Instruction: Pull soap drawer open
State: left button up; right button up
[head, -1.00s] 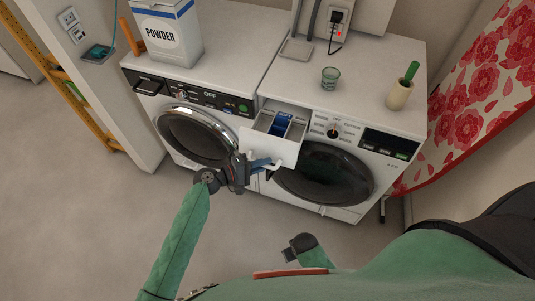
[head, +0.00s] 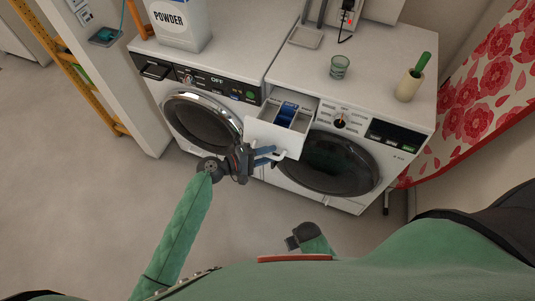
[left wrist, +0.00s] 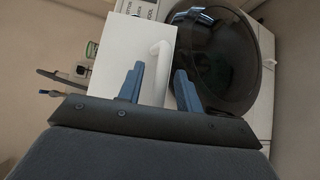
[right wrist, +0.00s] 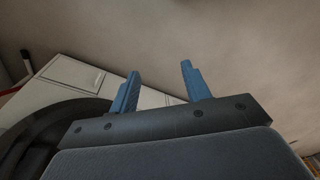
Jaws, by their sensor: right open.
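The soap drawer (head: 273,136) of the right-hand washing machine (head: 357,150) stands pulled out, with a blue insert (head: 288,113) inside. Its white front and curved handle (left wrist: 160,58) show in the left wrist view. My left gripper (head: 265,155) is at the drawer front, beside the handle (head: 283,155). Its blue fingers (left wrist: 160,88) are apart, with the handle showing between and beyond them; I see no grip on it. My right gripper (right wrist: 158,88) is open and empty. In the head view it is low, near my body, with its fingers hidden.
A second machine (head: 200,112) stands to the left, with a powder box (head: 181,24) on top. A glass (head: 340,67) and a green-handled brush in a holder (head: 409,86) stand on the right machine. A floral cloth (head: 480,105) hangs at right. Floor in front is clear.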

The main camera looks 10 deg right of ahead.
pick_arm(q)
jog(key=shift+a, duration=0.3)
jog(key=b+v, duration=0.2)
jog(key=v, duration=0.5)
jog(key=shift+b, duration=0.35)
pick_arm(e)
notch_tip(320, 180, up, 11)
jog(key=w+a, duration=0.1)
jog(key=w, duration=0.1)
jog(key=shift+a+r, duration=0.15)
pick_arm(q)
jog(key=shift+s, duration=0.1)
